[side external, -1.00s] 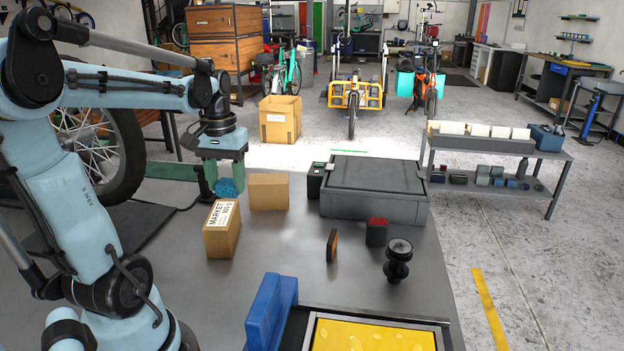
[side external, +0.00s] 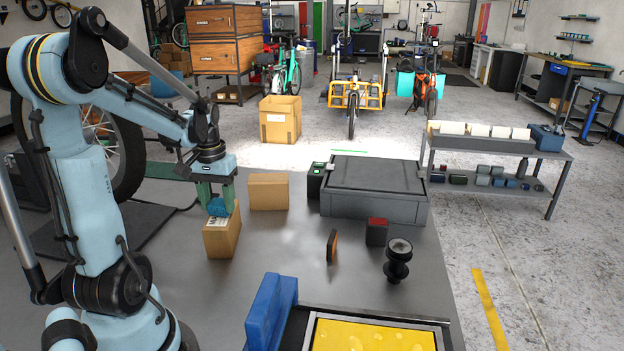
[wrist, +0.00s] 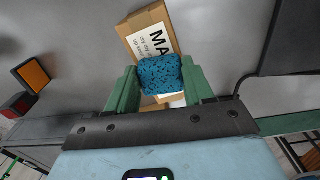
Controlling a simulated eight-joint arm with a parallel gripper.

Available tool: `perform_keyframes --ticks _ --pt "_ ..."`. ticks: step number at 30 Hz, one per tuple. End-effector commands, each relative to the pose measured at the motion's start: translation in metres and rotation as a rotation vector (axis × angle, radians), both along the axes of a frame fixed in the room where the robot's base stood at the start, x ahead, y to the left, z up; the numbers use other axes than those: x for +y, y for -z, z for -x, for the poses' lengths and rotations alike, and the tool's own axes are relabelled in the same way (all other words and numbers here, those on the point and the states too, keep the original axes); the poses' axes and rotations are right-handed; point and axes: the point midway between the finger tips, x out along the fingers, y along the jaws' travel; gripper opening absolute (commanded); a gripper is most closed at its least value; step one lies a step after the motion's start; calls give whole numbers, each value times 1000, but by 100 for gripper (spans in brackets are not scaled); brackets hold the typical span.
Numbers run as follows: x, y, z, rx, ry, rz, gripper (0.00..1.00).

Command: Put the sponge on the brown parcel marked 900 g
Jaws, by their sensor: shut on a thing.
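The blue textured sponge (side external: 217,207) is between the green fingers of my gripper (side external: 217,205), which is shut on it. It also shows in the wrist view (wrist: 160,76) between both fingertips. The brown parcel with a white label (side external: 222,242) stands upright on the grey table, directly below or just behind the sponge. In the wrist view the parcel (wrist: 143,20) lies beyond the sponge, with the label letters "MA" showing. I cannot tell whether the sponge touches the parcel top.
A plain brown box (side external: 268,192) stands just right of the parcel. A grey lidded case (side external: 374,188), a thin brown block (side external: 332,245), a dark block with red top (side external: 376,232) and a black spool-like part (side external: 398,262) stand further right. The table's middle front is clear.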

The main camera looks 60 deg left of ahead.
Motion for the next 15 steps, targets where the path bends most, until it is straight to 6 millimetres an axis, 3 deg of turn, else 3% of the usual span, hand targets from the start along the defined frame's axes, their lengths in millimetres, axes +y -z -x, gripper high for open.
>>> perform_keyframes --ticks 5,6,11,15 --pt "0 2 0 0 0 0 24" --pt "0 3 0 0 0 0 53" --pt "0 3 0 0 0 0 77" --pt "0 3 0 0 0 0 77"
